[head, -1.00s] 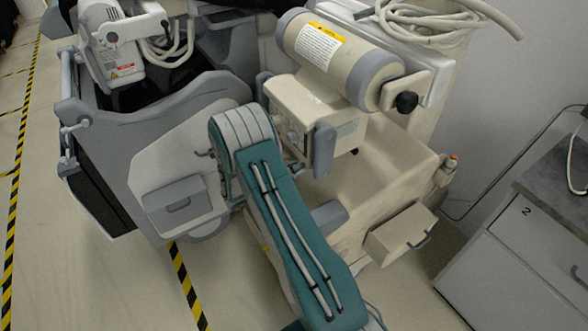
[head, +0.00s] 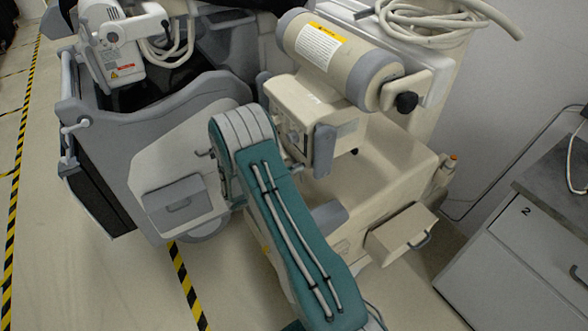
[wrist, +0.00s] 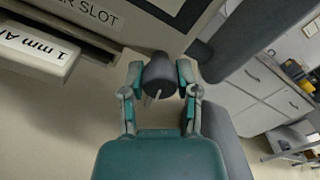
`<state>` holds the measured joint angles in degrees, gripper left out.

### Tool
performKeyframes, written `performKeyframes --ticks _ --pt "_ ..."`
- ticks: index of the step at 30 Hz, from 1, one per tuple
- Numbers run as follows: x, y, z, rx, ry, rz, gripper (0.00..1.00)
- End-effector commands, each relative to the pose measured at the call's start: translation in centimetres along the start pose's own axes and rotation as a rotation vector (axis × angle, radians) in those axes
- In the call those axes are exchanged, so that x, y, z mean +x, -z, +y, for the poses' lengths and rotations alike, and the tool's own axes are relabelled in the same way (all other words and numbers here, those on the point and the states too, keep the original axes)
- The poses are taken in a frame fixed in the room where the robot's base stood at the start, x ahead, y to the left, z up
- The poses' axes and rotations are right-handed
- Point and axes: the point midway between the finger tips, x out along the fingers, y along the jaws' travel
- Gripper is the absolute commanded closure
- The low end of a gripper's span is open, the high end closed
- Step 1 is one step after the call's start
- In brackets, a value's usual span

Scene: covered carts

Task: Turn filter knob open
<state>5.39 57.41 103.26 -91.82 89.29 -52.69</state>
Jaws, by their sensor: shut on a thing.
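The filter knob (wrist: 159,68) is a dark, short cylinder at the upper middle of the wrist view. It sits by the lower edge of a beige panel marked "...ER SLOT". The two teal and grey fingers of my gripper (wrist: 162,78) are closed on it, one on each side. A pale filter plate (wrist: 38,50) labelled "1 mm Al" sticks out of a slot to the left. In the head view my teal arm reaches toward the beige machine head (head: 310,112), and my gripper and the knob are hidden there.
A grey bar (wrist: 262,35) runs close on the knob's right in the wrist view. In the head view a beige cylinder (head: 325,50) lies above the machine head. A drawer (head: 403,235) stands open low on the cart. A grey cabinet (head: 520,240) stands right.

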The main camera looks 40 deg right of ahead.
Motion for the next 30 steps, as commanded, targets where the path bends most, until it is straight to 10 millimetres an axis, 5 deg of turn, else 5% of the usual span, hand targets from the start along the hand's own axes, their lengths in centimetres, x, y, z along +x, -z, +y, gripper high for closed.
performKeyframes --ticks 18,19,21,30 --pt "0.07 -0.37 0.26 -0.038 -0.008 -0.004 1.00" --pt "0.06 -0.37 0.26 -0.038 -0.008 -0.004 0.55" --pt "0.06 -0.36 0.24 -0.038 -0.007 -0.004 0.24" --pt "-0.13 -0.20 0.06 -0.041 -0.003 -0.004 0.24"
